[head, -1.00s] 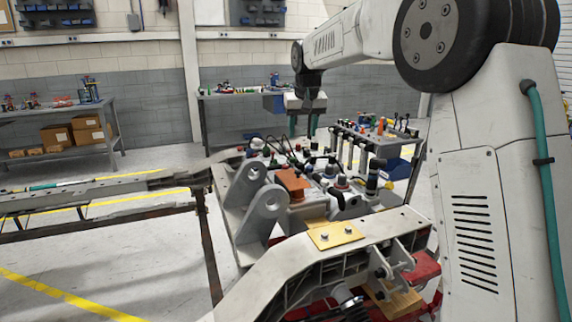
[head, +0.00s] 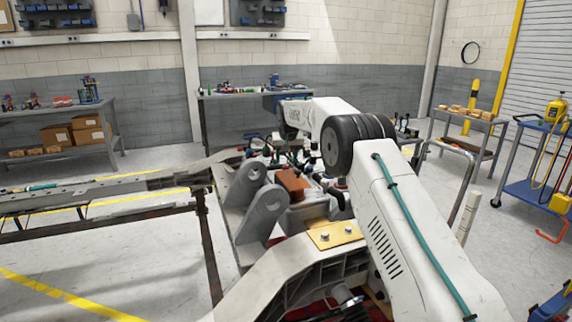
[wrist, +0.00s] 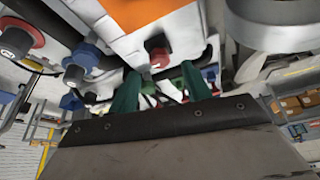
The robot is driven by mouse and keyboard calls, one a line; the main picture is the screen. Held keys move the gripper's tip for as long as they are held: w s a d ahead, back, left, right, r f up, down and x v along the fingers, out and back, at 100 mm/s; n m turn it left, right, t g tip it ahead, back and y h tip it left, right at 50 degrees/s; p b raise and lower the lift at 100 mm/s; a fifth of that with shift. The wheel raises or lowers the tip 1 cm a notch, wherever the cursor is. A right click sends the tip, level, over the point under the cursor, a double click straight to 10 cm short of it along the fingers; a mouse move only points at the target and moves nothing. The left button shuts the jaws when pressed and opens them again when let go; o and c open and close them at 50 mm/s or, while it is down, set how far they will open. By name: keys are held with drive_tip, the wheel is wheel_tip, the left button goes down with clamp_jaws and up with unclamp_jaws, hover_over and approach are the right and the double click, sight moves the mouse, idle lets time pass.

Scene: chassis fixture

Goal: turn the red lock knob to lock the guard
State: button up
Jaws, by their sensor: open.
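In the wrist view my gripper (wrist: 161,74) is open, with its two green fingers spread apart. A red knob (wrist: 157,52) on a white and orange block (wrist: 150,15) shows just beyond and between the fingertips. The fingers do not visibly grip it; whether they touch it I cannot tell. I cannot tell for sure which one is the lock knob. In the head view my own arm hides the gripper and both knobs cannot be made out.
Blue-collared fittings (wrist: 82,56) stand left of the fingers, and a large grey cylinder (wrist: 270,22) is at the upper right. In the head view the chassis fixture (head: 262,212) carries crowded hoses and fittings.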

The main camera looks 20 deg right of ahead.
sight(285, 165)
drive_tip(key=shift+x, duration=1.8)
drive_tip(key=c, duration=1)
drive_tip(key=shift+a+m, duration=0.1)
drive_tip(key=shift+m, duration=0.3)
drive_tip(key=m, duration=0.1)
drive_tip(key=m+h, duration=0.1)
drive_tip(key=m, duration=0.1)
drive_tip(key=shift+w+a+g+h, duration=0.1)
drive_tip(key=shift+g+h, duration=0.2)
drive_tip(key=shift+m+g+h, duration=0.3)
drive_tip(key=shift+m+h, duration=0.2)
drive_tip(key=shift+m, duration=1.2)
